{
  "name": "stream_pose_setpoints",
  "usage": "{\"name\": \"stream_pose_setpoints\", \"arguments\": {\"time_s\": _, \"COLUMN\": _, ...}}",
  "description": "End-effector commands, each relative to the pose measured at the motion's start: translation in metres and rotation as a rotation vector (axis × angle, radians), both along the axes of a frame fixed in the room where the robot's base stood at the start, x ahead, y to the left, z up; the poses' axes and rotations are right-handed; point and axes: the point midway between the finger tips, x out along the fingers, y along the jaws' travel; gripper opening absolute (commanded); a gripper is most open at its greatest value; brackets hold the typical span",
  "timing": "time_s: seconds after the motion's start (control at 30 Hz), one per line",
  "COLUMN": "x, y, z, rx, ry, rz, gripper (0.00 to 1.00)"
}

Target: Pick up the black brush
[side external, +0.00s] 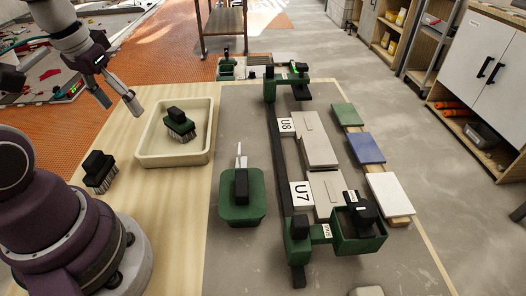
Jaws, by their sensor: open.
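A black brush (98,168) stands bristles down on the pale wooden board, left of the cream tray. A second brush (180,124), with a black handle and a green body, sits inside the cream tray (146,156). My gripper (123,108) is at the upper left, pointing down. Its two fingers are apart with nothing between them. It appears above the board, farther back than the black brush and close to the tray's left edge; its exact height is hard to tell.
A green tub (242,211) with a black-handled tool stands on the grey slab. A green-and-black frame with labels U8 (286,125) and U7 (301,193) lies beside grey tiles. Green, blue (366,148) and white tiles line the right. Bare wood surrounds the black brush.

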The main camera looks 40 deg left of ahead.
Motion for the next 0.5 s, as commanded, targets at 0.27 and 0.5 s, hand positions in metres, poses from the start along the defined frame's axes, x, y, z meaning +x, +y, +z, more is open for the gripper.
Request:
{"name": "stream_pose_setpoints", "arguments": {"time_s": 0.27, "x": -0.066, "y": 0.075, "z": -0.051, "rx": -0.108, "ry": 0.206, "rz": 0.307, "gripper": 0.63}}
{"name": "stream_pose_setpoints", "arguments": {"time_s": 0.5, "x": -0.068, "y": 0.076, "z": -0.095, "rx": -0.114, "ry": 0.214, "rz": 0.311, "gripper": 0.63}}
